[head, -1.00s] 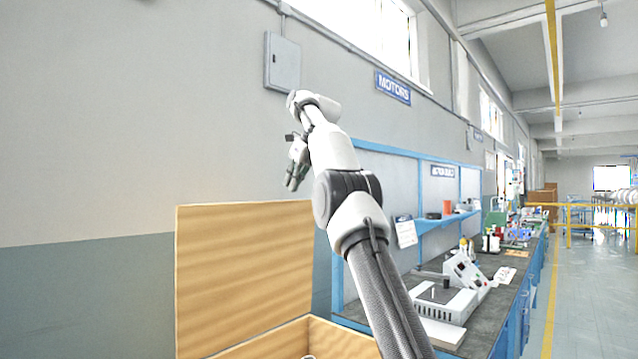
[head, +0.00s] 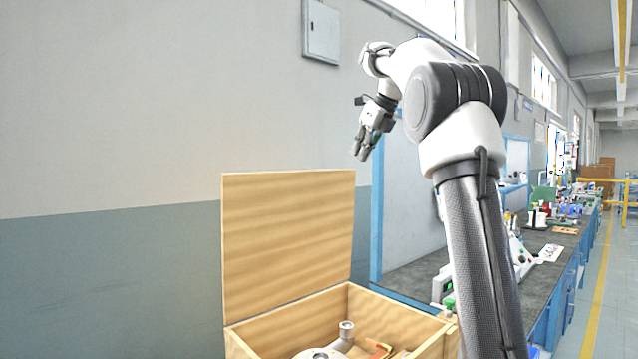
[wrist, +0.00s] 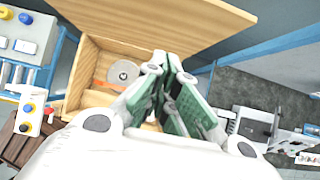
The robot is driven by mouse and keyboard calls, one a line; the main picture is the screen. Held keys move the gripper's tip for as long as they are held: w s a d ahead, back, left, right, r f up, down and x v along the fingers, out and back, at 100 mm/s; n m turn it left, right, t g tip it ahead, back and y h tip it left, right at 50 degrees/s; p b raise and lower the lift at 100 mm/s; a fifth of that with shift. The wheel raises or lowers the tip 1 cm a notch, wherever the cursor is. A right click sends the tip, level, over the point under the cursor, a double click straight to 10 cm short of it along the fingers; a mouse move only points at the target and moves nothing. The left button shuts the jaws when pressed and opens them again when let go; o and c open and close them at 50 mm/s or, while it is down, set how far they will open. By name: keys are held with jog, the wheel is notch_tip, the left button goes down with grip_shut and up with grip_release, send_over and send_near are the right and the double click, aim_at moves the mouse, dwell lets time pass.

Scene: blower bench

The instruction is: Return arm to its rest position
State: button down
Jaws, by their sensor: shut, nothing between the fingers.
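My arm is raised and bent in the head view, with its upper joint high in front of the wall. My gripper (head: 366,142) hangs from the wrist, pointing down, above and behind the open wooden crate. In the wrist view my gripper (wrist: 172,84) has its green-padded fingers together, with nothing held between them. The fingers hide part of the crate from the wrist camera.
The open wooden crate (head: 290,323) has a raised lid (head: 288,240) and holds a grey-white part (head: 340,340). A blue-framed workbench (head: 408,278) with instruments runs along the right. A grey wall box (head: 321,32) is above. Floor at far right is clear.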

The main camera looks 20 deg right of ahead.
jog(key=s+f+n+g+h, duration=0.1)
jog(key=s+f+n, duration=0.2)
jog(key=f+n, duration=0.45)
jog(key=s+f+n+g, duration=0.1)
jog(key=s+f+n, duration=0.35)
jog(key=n, duration=0.55)
jog(key=s+a+f+n, duration=0.2)
jog(key=s+f+n, duration=0.2)
jog(key=s, duration=0.6)
jog(key=s+a+f+n+h, duration=0.1)
jog(key=s+a+f+n, duration=0.2)
jog(key=s, duration=0.7)
jog(key=s+a+f+n, duration=0.3)
jog(key=s+f+n, duration=0.4)
jog(key=s+f, duration=0.2)
jog(key=shift+s+a, duration=0.15)
jog(key=shift+s, duration=0.55)
